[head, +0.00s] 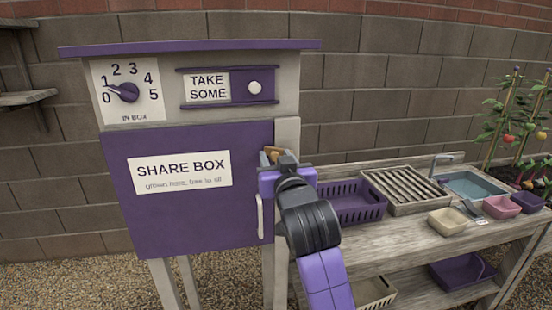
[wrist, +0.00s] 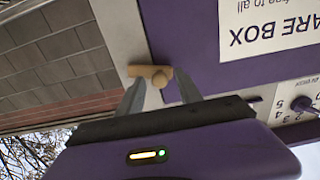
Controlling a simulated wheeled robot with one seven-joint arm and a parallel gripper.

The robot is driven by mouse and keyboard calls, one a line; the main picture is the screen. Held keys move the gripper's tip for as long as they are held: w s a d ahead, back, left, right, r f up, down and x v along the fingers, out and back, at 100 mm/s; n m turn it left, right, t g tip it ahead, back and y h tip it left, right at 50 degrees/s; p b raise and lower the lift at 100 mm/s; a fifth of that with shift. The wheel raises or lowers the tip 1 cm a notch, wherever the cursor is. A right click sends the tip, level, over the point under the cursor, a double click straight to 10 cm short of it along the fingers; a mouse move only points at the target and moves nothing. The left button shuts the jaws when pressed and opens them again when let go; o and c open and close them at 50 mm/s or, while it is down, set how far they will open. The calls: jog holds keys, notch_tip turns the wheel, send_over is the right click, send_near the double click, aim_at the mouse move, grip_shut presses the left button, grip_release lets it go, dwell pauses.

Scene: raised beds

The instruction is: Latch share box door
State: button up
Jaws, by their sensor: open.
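The share box (head: 285,103) has a purple door (head: 200,215) with a white sign and a pale vertical handle (head: 260,216). The door looks closed or nearly so; I cannot tell whether it is flush. A small wooden latch (head: 270,153) sits at the door's upper right edge, by the pale post. In the wrist view the latch (wrist: 140,71) lies crosswise at the seam of post and door, with a round knob at its middle. My gripper (wrist: 158,88) is open, one finger on each side of the knob. Contact is unclear. In the head view my gripper (head: 278,160) partly hides the latch.
A dial (head: 124,92) and a "TAKE SOME" slider (head: 225,86) are above the door. A wooden bench (head: 400,250) with a purple crate (head: 355,205), slatted tray and bowls stands right of the box, close to my arm. A block wall is behind.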

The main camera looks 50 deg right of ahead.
grip_shut()
jog(key=shift+a+f+n+p, duration=0.1)
jog(key=shift+n+p, duration=0.5)
jog(key=shift+f+n+p, duration=0.5)
jog(key=shift+n, duration=0.6)
grip_release()
